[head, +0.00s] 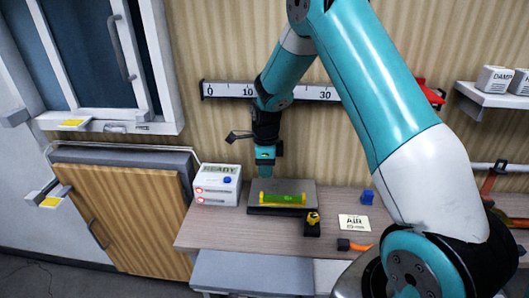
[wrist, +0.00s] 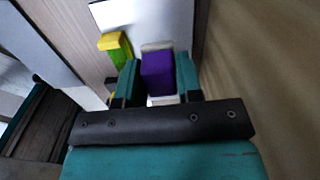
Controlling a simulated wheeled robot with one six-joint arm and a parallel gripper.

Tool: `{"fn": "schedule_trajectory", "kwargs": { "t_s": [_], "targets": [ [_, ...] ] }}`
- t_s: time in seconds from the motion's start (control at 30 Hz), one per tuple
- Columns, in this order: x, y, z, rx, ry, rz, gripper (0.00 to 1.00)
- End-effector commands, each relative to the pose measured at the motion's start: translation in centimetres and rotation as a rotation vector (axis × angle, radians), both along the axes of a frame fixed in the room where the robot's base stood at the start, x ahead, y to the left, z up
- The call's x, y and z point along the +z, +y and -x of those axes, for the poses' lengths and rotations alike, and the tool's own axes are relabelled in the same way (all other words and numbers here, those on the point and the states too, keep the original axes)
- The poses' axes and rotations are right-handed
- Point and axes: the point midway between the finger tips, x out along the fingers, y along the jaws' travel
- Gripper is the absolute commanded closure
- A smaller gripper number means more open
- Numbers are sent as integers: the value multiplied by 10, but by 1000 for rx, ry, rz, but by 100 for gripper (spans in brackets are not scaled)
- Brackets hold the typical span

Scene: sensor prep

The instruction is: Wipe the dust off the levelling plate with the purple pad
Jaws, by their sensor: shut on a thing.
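The levelling plate (head: 312,188) is a dark grey slab on the bench. A yellow and green spirit level (head: 283,199) lies along its front part; its yellow end (wrist: 114,41) shows left of the fingers in the wrist view. My gripper (head: 265,171) points down at the plate's back left. In the wrist view my gripper (wrist: 158,78) is shut on the purple pad (wrist: 157,72), held between its teal fingers. The pad is hidden in the head view, so I cannot tell whether it touches the plate. I cannot make out dust.
A white READY box (head: 217,186) stands just left of the plate. A small black and yellow thing (head: 312,224), a blue block (head: 367,196), a card (head: 355,222) and an orange-handled tool (head: 352,245) lie to the right. A ruler strip (head: 226,90) is on the wall behind.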

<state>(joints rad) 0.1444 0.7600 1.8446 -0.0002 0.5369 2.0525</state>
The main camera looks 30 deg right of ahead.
Motion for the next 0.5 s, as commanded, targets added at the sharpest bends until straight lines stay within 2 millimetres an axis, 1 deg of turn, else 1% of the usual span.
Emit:
{"fn": "schedule_trajectory", "kwargs": {
  "t_s": [0.03,0.23,0.33,0.5],
  "targets": [
    [9,-1,0,-2,0,0,89],
    [26,-4,1,-6,0,0,89],
    [32,-5,1,-8,0,0,89],
    [32,-5,1,-8,0,0,89]
  ]
}}
